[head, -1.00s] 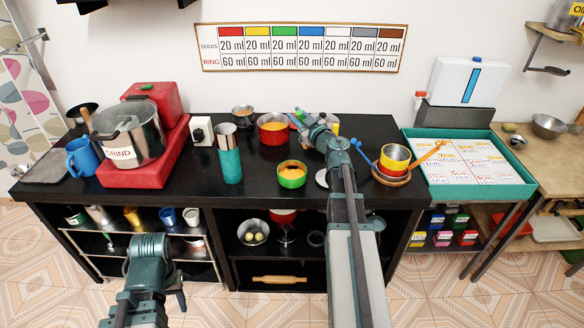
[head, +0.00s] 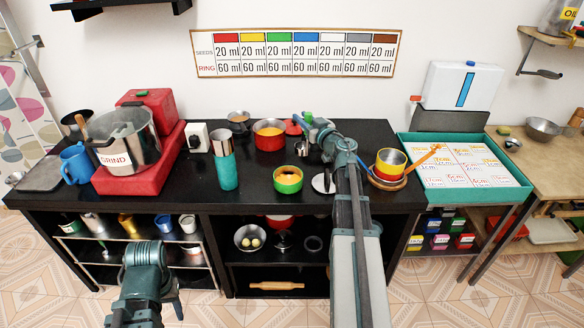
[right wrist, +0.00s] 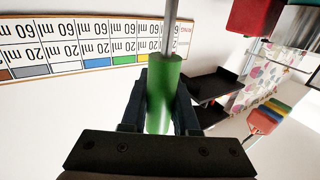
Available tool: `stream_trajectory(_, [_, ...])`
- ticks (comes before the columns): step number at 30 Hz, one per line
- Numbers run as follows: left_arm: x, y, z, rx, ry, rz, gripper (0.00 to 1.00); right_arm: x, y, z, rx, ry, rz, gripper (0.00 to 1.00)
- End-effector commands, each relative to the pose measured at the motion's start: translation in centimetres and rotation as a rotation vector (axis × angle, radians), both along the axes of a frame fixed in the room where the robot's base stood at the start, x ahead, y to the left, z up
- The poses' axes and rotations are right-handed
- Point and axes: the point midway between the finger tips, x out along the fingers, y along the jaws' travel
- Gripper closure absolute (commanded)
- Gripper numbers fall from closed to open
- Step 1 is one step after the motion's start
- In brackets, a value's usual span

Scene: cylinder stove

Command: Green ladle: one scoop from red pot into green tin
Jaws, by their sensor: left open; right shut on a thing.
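The red pot (head: 257,139) stands at the back middle of the black counter, with orange contents inside. The green tin (head: 288,187) stands in front of it, nearer the counter edge, with yellow-orange contents. My right gripper (head: 311,126) is shut on the green ladle's handle (right wrist: 163,108), just right of the red pot. The handle's green top (head: 308,117) shows in the head view. A small metal piece below the gripper (head: 302,148) may be the ladle's bowl; its contents cannot be seen. My left gripper (head: 176,300) is low in front of the counter, away from both, its fingers barely visible.
A tall teal-and-metal cup (head: 227,172) stands left of the green tin. A round lid (head: 323,183) lies right of the tin. Stacked bowls (head: 389,163) stand further right. A grinder on a red base (head: 135,177) and a blue mug (head: 76,165) fill the left.

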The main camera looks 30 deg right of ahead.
Motion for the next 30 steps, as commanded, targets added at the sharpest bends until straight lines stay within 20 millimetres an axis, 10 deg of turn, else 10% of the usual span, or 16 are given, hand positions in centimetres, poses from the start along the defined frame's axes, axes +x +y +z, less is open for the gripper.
stream_trajectory(30, [0.0, 0.0, 3.0, 0.0, 0.0, 0.0, 0.5, 0.0, 0.0, 3.0, -0.001, 0.0, 0.0, 1.0])
